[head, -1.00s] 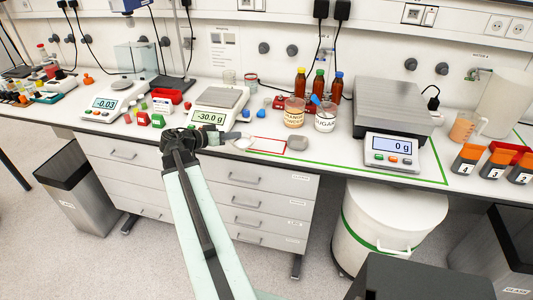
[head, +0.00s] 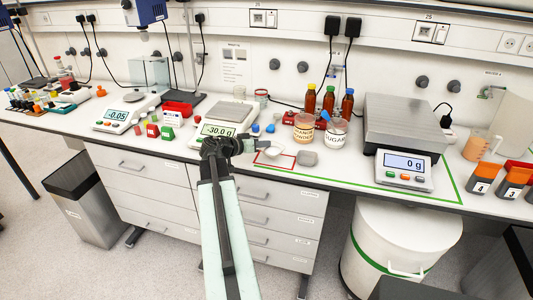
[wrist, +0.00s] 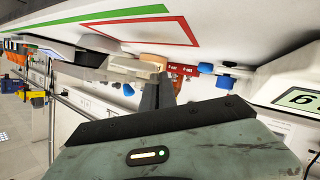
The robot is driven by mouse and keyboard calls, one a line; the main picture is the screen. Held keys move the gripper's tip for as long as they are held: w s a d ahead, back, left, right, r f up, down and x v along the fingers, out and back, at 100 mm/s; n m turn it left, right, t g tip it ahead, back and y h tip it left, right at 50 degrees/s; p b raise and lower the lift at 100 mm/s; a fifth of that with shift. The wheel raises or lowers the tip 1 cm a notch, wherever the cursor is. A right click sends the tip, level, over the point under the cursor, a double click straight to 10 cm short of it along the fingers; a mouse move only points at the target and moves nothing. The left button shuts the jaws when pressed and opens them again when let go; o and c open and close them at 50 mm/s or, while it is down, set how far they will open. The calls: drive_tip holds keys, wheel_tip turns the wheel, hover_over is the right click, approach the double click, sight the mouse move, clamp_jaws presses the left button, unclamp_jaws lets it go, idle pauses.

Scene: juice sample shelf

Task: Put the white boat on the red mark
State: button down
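The white boat (head: 272,152) is a small pale dish at the tip of my gripper (head: 253,146). In the head view it overlaps the left part of the red mark (head: 295,160), a red outlined rectangle on the bench. My gripper seems shut on the boat's near side; its fingers are small and partly hidden by the wrist. The wrist view is upside down and shows the red mark (wrist: 190,30) with a bare inside, and a dark finger (wrist: 160,92) by a pale shape. The boat's height above the bench is hard to tell.
A grey lump (head: 307,158) lies just right of the mark. Behind stand the orange powder jar (head: 303,128) and sugar jar (head: 336,134). A balance (head: 222,128) reading -30.0 g is left, and a large scale (head: 403,168) reading 0 g is right.

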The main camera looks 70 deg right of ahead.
sight(267, 151)
drive_tip(key=shift+s+d, duration=0.15)
drive_tip(key=shift+d, duration=0.1)
drive_tip(key=f+b, duration=0.4)
drive_tip(key=shift+s+d, duration=0.25)
drive_tip(key=shift+d, duration=0.05)
drive_tip(key=shift+r, duration=0.2)
drive_tip(key=shift+f, duration=0.15)
drive_tip(key=c, duration=1.7)
unclamp_jaws()
